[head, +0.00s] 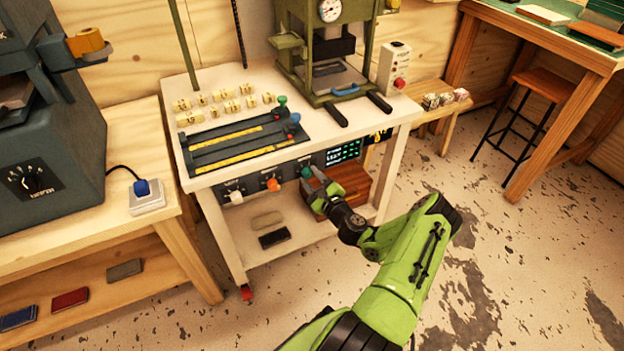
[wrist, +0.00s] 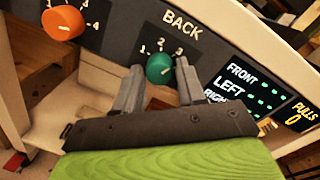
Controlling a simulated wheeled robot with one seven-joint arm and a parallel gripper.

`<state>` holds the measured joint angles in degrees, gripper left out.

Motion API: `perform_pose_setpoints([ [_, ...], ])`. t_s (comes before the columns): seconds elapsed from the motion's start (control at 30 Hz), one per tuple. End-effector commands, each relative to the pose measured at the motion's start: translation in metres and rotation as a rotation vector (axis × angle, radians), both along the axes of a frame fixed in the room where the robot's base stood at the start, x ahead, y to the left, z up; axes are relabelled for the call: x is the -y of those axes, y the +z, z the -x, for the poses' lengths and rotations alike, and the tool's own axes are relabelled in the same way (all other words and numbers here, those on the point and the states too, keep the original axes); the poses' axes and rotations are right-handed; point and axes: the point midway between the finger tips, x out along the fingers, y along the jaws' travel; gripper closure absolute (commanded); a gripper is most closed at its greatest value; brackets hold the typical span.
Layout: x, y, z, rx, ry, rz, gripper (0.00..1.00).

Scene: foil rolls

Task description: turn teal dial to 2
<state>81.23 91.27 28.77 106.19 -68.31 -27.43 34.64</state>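The teal dial (wrist: 159,68) is on the table's front panel under the label BACK, with the numbers 1, 2 and 3 around it. It also shows in the head view (head: 306,172). A pale mark crosses its face, but I cannot tell for sure which number it points to. My gripper (wrist: 160,82) is open, with one finger to the left of the dial and one to the right. Small gaps seem to separate the fingers from the dial; the fingertips' depth is unclear. In the head view my gripper (head: 312,186) is right at the dial.
An orange dial (head: 272,185) and a white dial (head: 236,197) sit left on the same panel. A lit display (head: 344,152) reading FRONT, LEFT, RIGHT is to the right. A wooden box (head: 349,183) stands on the shelf below. The floor in front is clear.

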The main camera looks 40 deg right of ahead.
Motion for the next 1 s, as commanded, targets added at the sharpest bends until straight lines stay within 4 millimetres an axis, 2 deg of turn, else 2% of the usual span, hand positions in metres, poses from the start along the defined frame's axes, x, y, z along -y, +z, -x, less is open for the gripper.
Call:
perform_pose_setpoints([
  [0.03, -0.0001, -0.0001, 0.0002, 0.0, 0.0, 0.0, 0.68],
  [0.23, -0.0002, -0.0003, 0.0003, -0.001, 0.001, 0.0, 0.98],
  [0.57, -0.0005, 0.0001, 0.0002, -0.016, 0.002, 0.051, 0.98],
  [1.0, -0.0011, 0.0006, 0.0003, -0.112, 0.003, 0.369, 0.98],
])
